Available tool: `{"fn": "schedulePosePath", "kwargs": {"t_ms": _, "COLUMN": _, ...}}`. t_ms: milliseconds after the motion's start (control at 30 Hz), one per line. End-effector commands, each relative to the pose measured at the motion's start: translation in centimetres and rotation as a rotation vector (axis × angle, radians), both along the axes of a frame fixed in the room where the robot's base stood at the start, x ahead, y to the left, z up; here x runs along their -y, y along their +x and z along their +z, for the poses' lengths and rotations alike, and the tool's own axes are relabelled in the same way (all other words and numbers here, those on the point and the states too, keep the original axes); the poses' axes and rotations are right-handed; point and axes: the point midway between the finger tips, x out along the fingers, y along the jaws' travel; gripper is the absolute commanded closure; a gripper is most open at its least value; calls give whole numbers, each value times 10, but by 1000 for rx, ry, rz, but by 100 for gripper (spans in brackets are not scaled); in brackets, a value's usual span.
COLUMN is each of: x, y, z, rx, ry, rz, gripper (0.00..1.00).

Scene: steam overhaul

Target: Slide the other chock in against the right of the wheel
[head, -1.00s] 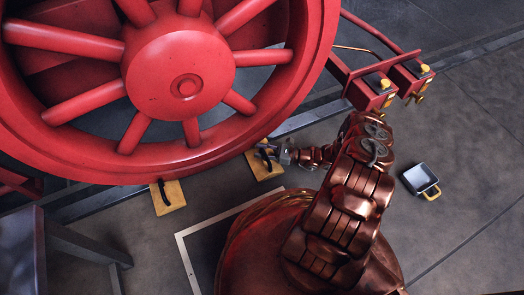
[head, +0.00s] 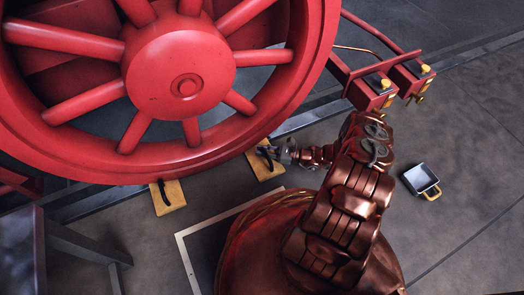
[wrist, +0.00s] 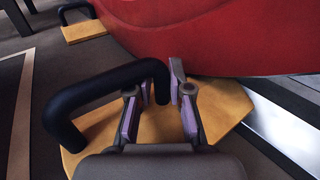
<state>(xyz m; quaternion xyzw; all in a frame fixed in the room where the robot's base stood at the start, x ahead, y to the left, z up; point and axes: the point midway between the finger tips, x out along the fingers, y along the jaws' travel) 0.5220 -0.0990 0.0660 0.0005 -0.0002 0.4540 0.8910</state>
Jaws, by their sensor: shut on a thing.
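The big red wheel (head: 178,75) fills the upper left of the head view, and its rim (wrist: 215,35) shows in the wrist view. The right chock (head: 261,168) is a yellow wooden block with a black handle, at the lower right of the wheel. In the wrist view this chock (wrist: 215,105) lies by the wheel rim, and its black handle (wrist: 95,95) runs in between the fingers. My gripper (wrist: 160,110) is shut on that handle; it also shows in the head view (head: 275,154). Whether the chock touches the rim is hard to tell. The other chock (head: 168,197) sits at the wheel's lower left.
A metal rail (wrist: 290,135) runs beside the chock. Red brackets with yellow caps (head: 385,88) stand at the upper right. A grey stand (head: 70,245) is at the lower left.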

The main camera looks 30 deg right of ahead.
Motion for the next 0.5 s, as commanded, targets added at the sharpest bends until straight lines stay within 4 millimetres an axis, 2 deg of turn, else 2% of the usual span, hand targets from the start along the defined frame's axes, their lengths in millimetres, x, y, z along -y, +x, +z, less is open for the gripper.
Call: {"fn": "schedulePosePath", "kwargs": {"t_ms": 500, "x": 37, "y": 1, "z": -2, "rx": 0, "ry": -4, "rz": 1, "gripper": 100}}
